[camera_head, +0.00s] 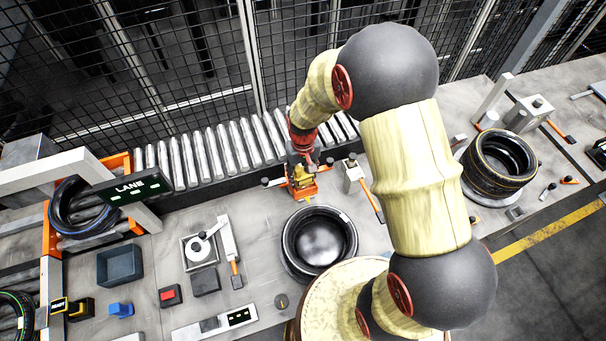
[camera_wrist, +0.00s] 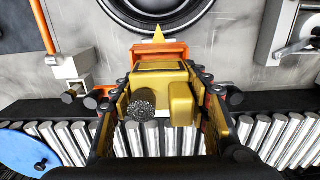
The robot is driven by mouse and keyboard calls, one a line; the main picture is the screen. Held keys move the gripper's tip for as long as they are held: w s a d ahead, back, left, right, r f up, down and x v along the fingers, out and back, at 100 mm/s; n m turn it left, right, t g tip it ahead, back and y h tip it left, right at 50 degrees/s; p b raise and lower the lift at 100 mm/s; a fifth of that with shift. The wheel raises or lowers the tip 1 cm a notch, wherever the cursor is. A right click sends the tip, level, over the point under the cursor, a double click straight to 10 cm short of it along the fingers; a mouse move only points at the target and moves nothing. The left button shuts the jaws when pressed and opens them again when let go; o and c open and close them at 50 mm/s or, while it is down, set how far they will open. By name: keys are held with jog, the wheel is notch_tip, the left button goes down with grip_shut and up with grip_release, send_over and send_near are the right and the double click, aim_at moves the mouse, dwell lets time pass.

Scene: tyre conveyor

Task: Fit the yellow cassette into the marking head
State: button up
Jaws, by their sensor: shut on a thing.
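My gripper (camera_head: 301,160) is at the back of the bench, in front of the rollers. In the wrist view my gripper (camera_wrist: 163,100) has its fingers on both sides of the yellow cassette (camera_wrist: 158,78) and is shut on it. The cassette has a dark knurled knob and a rounded yellow block on the near face. The orange marking head (camera_wrist: 175,50), with a yellow pointed tip, lies just beyond the cassette and is partly hidden by it. It also shows below my gripper in the head view (camera_head: 303,193). I cannot tell whether the cassette is seated in it.
A tyre (camera_head: 319,243) lies in front of the marking head. A roller conveyor (camera_head: 215,155) runs behind. A grey block with an orange-handled lever (camera_head: 354,175) stands close on the right. A blue bin (camera_head: 120,264) and a red-topped block (camera_head: 170,295) are at left.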

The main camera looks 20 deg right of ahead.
jog(key=shift+f+b, duration=0.45)
jog(key=shift+f, duration=0.3)
jog(key=o, duration=1.5)
jog(key=shift+c, duration=0.2)
notch_tip(320, 180, up, 12)
